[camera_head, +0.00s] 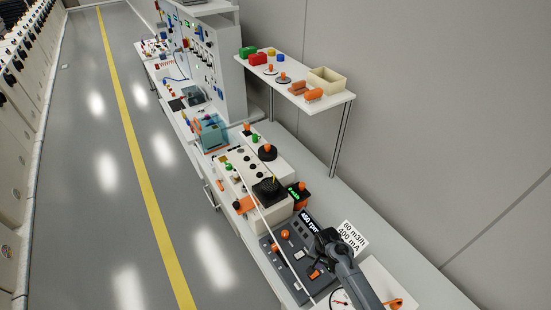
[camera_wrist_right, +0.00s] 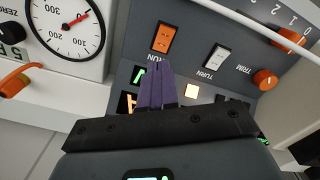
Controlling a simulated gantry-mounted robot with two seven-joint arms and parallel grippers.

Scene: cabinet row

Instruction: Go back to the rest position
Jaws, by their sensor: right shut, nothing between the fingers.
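My right gripper (camera_head: 322,240) is over the dark control panel (camera_head: 271,253) at the lower right of the head view, with its arm coming in from the bottom right. In the right wrist view its purple fingers (camera_wrist_right: 155,84) are together with nothing between them. They overlap the panel face, just below an orange rocker switch (camera_wrist_right: 163,38). I cannot tell whether they touch the panel. A white rocker switch (camera_wrist_right: 216,58) and an orange knob (camera_wrist_right: 265,79) are to the right of the fingers. My left gripper is not in view.
A round gauge (camera_wrist_right: 66,25) with a red needle is at the upper left of the wrist view. A white shelf (camera_head: 331,101) with several small items stands behind the bench. The grey floor (camera_head: 105,215) with a yellow line (camera_head: 136,160) is clear.

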